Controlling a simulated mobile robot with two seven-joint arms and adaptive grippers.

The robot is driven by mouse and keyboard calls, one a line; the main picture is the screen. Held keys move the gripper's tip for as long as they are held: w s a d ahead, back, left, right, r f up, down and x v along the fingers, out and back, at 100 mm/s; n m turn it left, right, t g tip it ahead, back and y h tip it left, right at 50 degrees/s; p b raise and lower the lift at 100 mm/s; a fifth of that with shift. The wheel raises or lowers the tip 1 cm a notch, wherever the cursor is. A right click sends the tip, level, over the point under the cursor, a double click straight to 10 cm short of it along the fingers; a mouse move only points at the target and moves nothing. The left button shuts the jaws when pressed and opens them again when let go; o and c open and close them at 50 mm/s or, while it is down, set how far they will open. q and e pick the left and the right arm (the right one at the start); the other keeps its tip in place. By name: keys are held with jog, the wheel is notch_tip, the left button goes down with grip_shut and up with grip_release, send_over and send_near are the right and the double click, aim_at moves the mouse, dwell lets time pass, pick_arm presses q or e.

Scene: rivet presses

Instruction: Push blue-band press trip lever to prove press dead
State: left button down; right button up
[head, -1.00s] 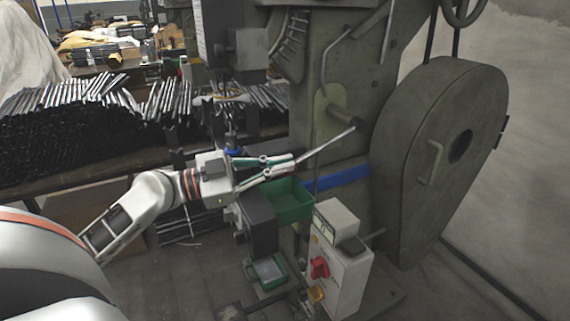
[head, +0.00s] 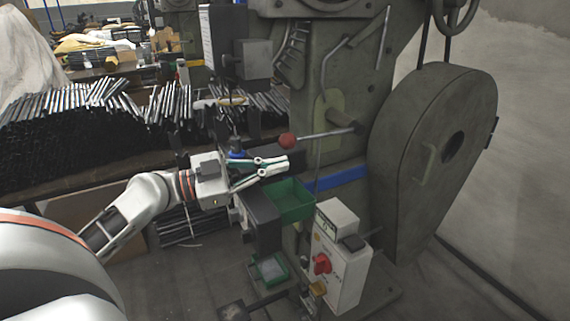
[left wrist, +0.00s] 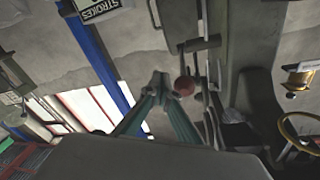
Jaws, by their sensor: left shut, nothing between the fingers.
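The press (head: 345,80) carries a blue band (head: 337,178) across its column. Its trip lever (head: 325,133) is a thin metal rod running nearly level, slightly down to the left, from a pivot on the column to a red ball (head: 287,140). My left gripper (head: 284,162) is shut and empty, its fingertips just below the ball in the head view. In the left wrist view the shut fingertips (left wrist: 160,80) are close beside the red ball (left wrist: 185,86); I cannot tell whether they touch. My right gripper is out of view.
A green bin (head: 290,200) sits just below the gripper. A pale control box (head: 340,265) with a red rotary switch (head: 322,264) stands lower down. A large guarded wheel (head: 435,160) is on the right, and stacked rods (head: 90,130) lie on the left.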

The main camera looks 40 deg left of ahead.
pick_arm(q)
jog(key=f+v, duration=0.1)
jog(key=v, duration=0.5)
jog(key=shift+s+a+f, duration=0.15)
jog(key=shift+s+f, duration=0.05)
jog(key=shift+s, duration=0.15)
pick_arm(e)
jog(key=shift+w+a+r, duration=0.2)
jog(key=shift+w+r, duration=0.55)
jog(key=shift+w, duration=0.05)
